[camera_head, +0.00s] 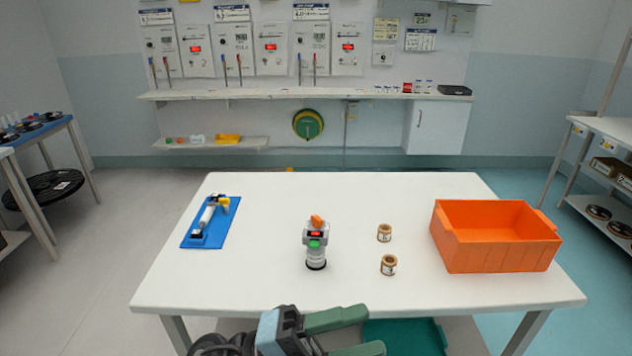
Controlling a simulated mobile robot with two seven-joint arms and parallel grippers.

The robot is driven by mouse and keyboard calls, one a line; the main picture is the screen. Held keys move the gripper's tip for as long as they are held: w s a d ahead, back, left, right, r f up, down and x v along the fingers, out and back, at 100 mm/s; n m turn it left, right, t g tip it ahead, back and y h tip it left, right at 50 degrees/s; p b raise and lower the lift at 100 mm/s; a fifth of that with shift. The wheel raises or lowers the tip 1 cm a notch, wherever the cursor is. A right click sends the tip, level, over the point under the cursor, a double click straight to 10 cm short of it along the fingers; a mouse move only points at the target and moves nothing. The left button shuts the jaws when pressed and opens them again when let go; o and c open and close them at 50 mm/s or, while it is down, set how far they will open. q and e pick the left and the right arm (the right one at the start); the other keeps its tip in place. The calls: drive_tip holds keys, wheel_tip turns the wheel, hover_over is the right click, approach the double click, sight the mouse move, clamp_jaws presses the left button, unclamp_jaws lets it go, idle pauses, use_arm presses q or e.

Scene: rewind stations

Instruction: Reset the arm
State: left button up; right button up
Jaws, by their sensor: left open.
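My left gripper (375,330) is at the bottom middle, in front of the table's near edge. Its two green fingers are spread apart and point right, with nothing between them. My right gripper is out of view. On the white table (260,285), a grey upright device (316,256) with an orange top, a red display and a green button stands near the middle. A blue mat (208,241) at the left carries a small white and yellow item (209,214). The gripper is apart from all of these.
Two small brown spools (384,233) (388,265) stand right of the device. An open orange crate (500,263) occupies the table's right side. A green bin (410,340) shows below the near edge. The table's front left is clear. Shelving stands at both sides.

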use_arm(q)
drive_tip(key=w+a+f+n+t+y+p, duration=0.1)
drive_tip(key=a+f+n+t+y, duration=0.7)
drive_tip(key=n, duration=0.4)
drive_tip(key=w+a+f+n+t+y, duration=0.2)
drive_tip(key=a+f+n+t+y, duration=0.35)
drive_tip(key=f+n+t, duration=0.55)
drive_tip(key=s+a+f+n+g+y, duration=0.3)
drive_tip(key=s+a+f+n+g, duration=0.2)
drive_tip(key=s+f, duration=0.4)
drive_tip(key=s+a+f+n+g+y+p, duration=0.1)
drive_tip(key=s+a+f+n+g+y, duration=0.3)
drive_tip(key=s+f, duration=0.5)
drive_tip(key=s+a+n+g, duration=0.1)
drive_tip(key=s+a, duration=0.1)
drive_tip(key=s, duration=0.1)
drive_tip(key=shift+s+a+f, duration=0.15)
drive_tip(key=shift+s+f, duration=0.05)
drive_tip(key=shift+f, duration=0.1)
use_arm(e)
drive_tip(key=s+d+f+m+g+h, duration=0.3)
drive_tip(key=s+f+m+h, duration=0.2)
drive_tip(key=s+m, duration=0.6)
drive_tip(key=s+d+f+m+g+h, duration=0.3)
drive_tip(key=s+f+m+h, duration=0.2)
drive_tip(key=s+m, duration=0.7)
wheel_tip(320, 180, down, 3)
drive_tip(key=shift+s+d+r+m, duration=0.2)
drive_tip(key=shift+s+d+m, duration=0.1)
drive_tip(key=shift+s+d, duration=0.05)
